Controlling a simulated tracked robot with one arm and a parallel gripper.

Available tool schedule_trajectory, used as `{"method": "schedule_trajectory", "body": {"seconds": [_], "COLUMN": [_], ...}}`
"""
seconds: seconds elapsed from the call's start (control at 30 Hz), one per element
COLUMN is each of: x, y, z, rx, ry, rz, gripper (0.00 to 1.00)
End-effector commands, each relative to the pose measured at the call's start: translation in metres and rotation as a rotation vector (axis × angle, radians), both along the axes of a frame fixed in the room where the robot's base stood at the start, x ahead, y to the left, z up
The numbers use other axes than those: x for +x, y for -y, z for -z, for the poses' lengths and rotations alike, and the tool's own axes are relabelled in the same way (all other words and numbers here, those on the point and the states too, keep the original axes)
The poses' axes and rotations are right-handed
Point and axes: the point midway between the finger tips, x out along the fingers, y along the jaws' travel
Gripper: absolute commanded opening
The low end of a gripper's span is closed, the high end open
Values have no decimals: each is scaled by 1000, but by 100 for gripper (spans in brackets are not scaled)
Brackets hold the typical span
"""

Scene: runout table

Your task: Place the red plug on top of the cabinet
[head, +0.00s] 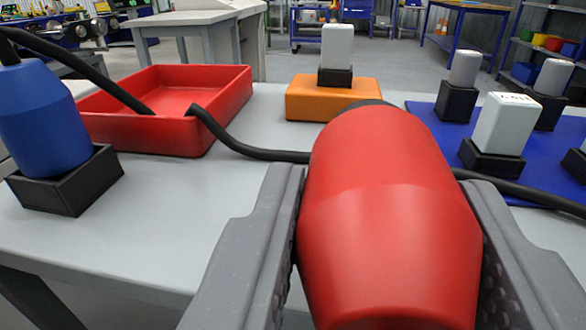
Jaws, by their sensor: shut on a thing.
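My gripper (387,200) is shut on the red plug (385,215), with one grey jaw against each side. The plug is large in the foreground, right of centre, over the front part of the grey table (165,225). A black cable shows on both sides of the plug, and the plug hides the part between. No thing in view is clearly a cabinet. An orange box (315,103) stands behind the plug, with a grey-white block (337,47) in a black base on top.
A blue plug (40,120) stands upright in a black holder (70,188) at left. A red tray (175,137) lies behind it, with a black cable over its edge. Several grey-white blocks in black bases stand on a blue mat (545,150) at right. The table's front left is bare.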

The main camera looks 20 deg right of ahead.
Motion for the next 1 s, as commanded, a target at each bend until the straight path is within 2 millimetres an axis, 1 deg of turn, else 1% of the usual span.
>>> {"method": "schedule_trajectory", "body": {"seconds": [0.03, 0.2, 0.3, 0.4, 0.47, 0.57, 0.7, 0.8, 1.0], "x": [10, 39, 50, 57, 59, 60, 60, 59, 59], "y": [2, 8, 11, 12, 13, 13, 12, 12, 12], "z": [0, 4, 5, 4, 4, 10, 30, 41, 41], "rx": [-1, -1, -1, -1, -1, -1, -1, 0, -1], "ry": [5, 4, 2, 5, 5, 3, -2, -2, 1], "rz": [0, 0, 1, 1, 1, 0, 0, 0, 0], "gripper": [3, 3, 3, 3, 3, 3, 3, 3, 3]}}
